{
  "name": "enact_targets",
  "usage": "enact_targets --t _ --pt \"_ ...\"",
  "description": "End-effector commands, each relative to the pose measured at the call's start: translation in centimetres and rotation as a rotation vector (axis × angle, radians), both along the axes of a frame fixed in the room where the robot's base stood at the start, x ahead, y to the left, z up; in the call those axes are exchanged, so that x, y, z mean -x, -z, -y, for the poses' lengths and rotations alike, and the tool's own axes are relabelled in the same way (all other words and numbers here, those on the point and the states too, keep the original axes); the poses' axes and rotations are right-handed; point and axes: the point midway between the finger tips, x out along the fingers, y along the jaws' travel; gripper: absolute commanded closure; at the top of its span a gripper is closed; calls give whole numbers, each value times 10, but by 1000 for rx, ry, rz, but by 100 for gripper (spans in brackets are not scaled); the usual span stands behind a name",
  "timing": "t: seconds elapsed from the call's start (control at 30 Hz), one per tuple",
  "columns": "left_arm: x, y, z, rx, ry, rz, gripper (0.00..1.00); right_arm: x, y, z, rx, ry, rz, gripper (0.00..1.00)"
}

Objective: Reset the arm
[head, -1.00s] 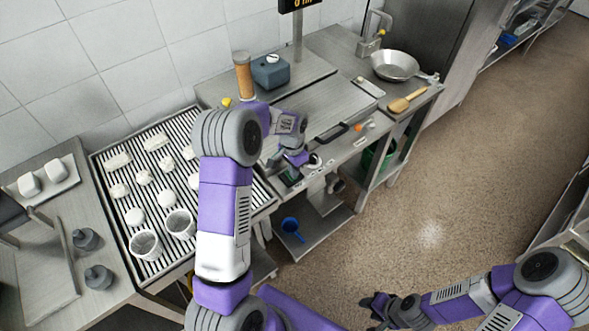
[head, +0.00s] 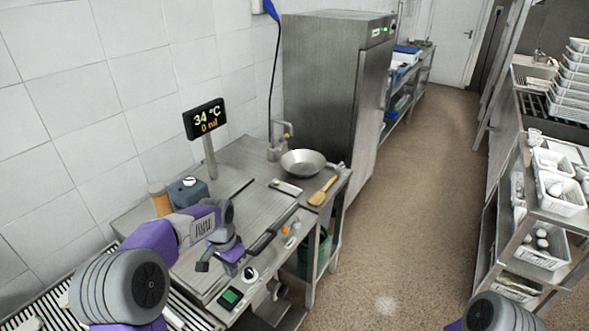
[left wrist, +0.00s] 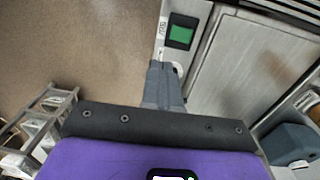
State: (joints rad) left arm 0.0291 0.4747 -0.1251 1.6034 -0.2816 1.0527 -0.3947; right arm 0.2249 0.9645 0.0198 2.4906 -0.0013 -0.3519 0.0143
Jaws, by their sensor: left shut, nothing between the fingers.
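My left arm (head: 150,250) reaches from the lower left over the steel worktop. My left gripper (head: 204,265) hangs above the front part of that worktop, partly hidden by its own wrist. In the left wrist view its grey fingers (left wrist: 163,82) are together with nothing between them. They point toward the worktop's front edge, near a green display. Of my right arm only a rounded grey and purple joint (head: 500,314) shows at the bottom right. My right gripper is out of view.
The worktop (head: 245,165) bears a metal pan (head: 303,162), a wooden spatula (head: 323,191), a blue-grey box (head: 188,192) and a brown cylinder (head: 160,200). A temperature display (head: 205,120) stands behind. A shelf rack with white baskets (head: 558,190) is at right. The floor (head: 410,190) between is clear.

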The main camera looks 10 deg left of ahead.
Motion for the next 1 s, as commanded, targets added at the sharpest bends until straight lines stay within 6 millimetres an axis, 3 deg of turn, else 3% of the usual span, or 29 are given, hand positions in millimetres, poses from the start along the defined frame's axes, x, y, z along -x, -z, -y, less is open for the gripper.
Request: enact_targets --t 0.13,0.27,0.4,0.5,0.6,0.8,1.0 --pt "3 24 10 21 -10 -5 100 0 2 0 0 0 0 56" --pt "16 89 40 83 -58 -12 100 0 6 0 0 0 0 56" --pt "55 173 85 176 -170 -26 100 0 12 0 0 0 0 56" --pt "93 220 115 232 -274 -41 100 0 16 0 0 0 0 56" --pt "134 254 139 273 -383 -57 100 0 20 0 0 0 0 56" --pt "199 284 166 305 -558 -79 100 0 24 0 0 0 0 56" --pt "220 289 172 309 -623 -79 100 0 25 0 0 0 0 56"
